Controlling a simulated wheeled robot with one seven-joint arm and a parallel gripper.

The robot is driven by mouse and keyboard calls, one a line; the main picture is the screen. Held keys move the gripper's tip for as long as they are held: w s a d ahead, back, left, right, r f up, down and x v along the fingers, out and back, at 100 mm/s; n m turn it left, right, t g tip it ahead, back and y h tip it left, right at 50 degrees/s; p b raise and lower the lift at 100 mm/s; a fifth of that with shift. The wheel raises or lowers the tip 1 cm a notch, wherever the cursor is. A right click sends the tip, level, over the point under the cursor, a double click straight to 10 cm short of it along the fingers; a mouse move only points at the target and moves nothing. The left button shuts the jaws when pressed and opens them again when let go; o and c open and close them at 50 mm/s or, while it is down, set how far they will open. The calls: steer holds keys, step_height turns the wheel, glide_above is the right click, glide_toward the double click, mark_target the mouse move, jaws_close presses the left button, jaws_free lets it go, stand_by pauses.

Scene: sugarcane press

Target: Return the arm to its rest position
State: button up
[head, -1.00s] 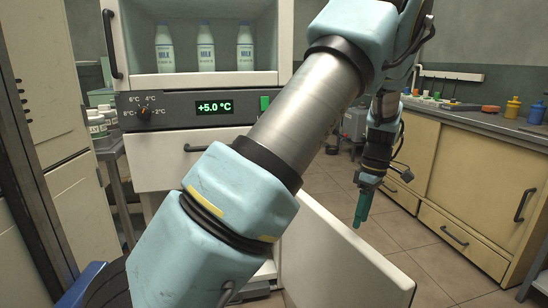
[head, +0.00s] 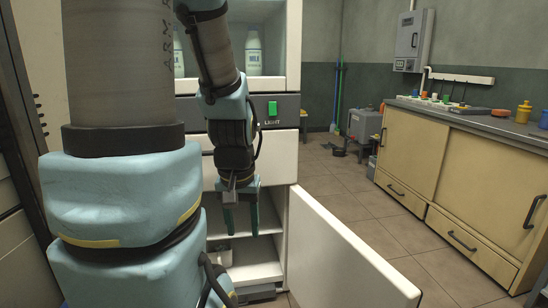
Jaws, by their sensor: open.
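My gripper (head: 240,207) hangs fingers down in front of the fridge unit (head: 284,133), near its open lower compartment. Its two green fingers are apart with nothing between them. My arm rises at the left of the head view, with its upper link upright and its forearm coming down toward the gripper. The arm covers much of the fridge front, including the temperature display.
The lower fridge door (head: 345,255) stands open to the right of my gripper. Milk bottles (head: 253,53) stand in the upper compartment. A yellow-fronted counter (head: 445,180) runs along the right. The tiled floor (head: 345,185) between is clear.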

step_height(320, 180, up, 19)
steer(key=p, duration=1.7)
steer(key=shift+a+f, duration=0.1)
steer(key=shift+f, duration=0.05)
